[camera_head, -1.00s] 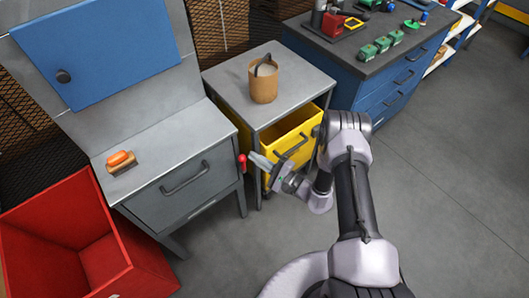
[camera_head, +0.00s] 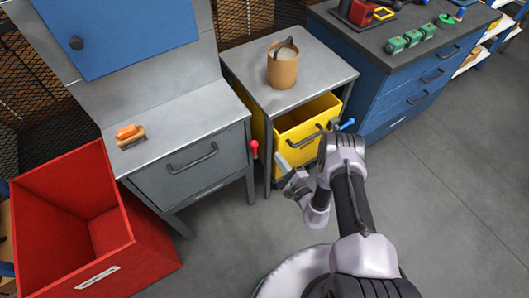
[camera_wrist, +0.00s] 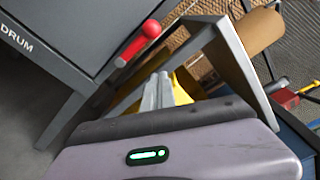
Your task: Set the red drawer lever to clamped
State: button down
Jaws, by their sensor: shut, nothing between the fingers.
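The red lever (camera_head: 254,147) sits at the right front edge of the grey drawer unit, with its knob up in the head view. In the wrist view the red lever (camera_wrist: 150,30) is left of and beyond the fingertips. The grey drawer (camera_head: 190,168) is closed. It shows in the wrist view as a dark front (camera_wrist: 60,35) lettered "DRUM". My gripper (camera_head: 280,163) is shut and empty, to the right of the lever and apart from it. Its fingers (camera_wrist: 159,88) point toward the gap between the grey unit and the yellow drawer.
The yellow drawer (camera_head: 300,147) stands open close beyond my gripper, under a table with a brown pot (camera_head: 283,68). A blue lever (camera_head: 347,125) is beside my arm. A red bin (camera_head: 135,255) stands left. An orange-handled brush (camera_head: 130,136) lies on the grey top.

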aim_at(254, 149)
jog(key=w+a+r+b, duration=0.1)
jog(key=w+a+b, duration=0.1)
jog(key=a, duration=0.3)
jog(key=shift+w+a+r, duration=0.35)
jog(key=shift+w, duration=0.2)
